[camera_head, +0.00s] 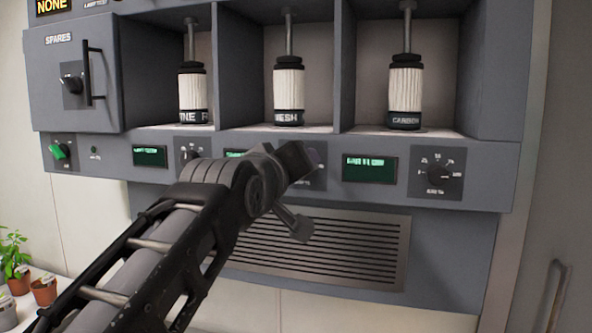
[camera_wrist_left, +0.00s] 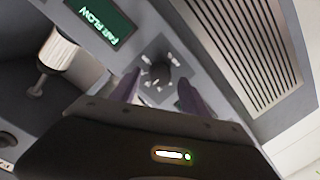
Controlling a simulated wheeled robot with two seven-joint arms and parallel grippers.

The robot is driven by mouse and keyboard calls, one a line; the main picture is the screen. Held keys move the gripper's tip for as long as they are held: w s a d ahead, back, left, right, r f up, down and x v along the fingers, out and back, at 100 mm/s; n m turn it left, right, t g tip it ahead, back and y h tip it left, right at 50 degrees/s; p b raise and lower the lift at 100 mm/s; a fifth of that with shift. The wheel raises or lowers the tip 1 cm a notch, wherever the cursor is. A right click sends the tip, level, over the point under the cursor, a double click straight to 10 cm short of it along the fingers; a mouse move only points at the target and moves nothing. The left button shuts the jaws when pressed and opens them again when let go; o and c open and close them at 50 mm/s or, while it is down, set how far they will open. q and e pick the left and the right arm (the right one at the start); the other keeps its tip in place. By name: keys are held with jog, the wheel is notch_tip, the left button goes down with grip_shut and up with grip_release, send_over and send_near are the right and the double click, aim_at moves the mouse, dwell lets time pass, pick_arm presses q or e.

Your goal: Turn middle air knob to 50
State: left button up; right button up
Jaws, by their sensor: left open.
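The middle air knob, a dark dial with pale scale marks, shows in the left wrist view (camera_wrist_left: 160,73). In the head view my left gripper hides most of it; only part of its panel (camera_head: 319,180) shows. My left gripper (camera_head: 303,160) reaches up to the control strip from the lower left. In the left wrist view its two fingers (camera_wrist_left: 158,82) are apart, one on each side of the knob. I cannot tell whether they touch it. The knob's exact setting is too blurred to read. My right gripper is not in view.
The right knob (camera_head: 438,172) and its green display (camera_head: 369,169) are beside it. The left knob (camera_head: 191,154) is partly hidden by my arm. White filter cartridges (camera_head: 289,92) hang in bays above. A vent grille (camera_head: 350,252) lies below. Potted plants (camera_head: 43,290) stand lower left.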

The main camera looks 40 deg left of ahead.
pick_arm(q)
jog(key=b+v, duration=0.1)
jog(key=v, duration=0.5)
jog(key=shift+s+b, duration=0.35)
jog(key=shift+d, duration=0.15)
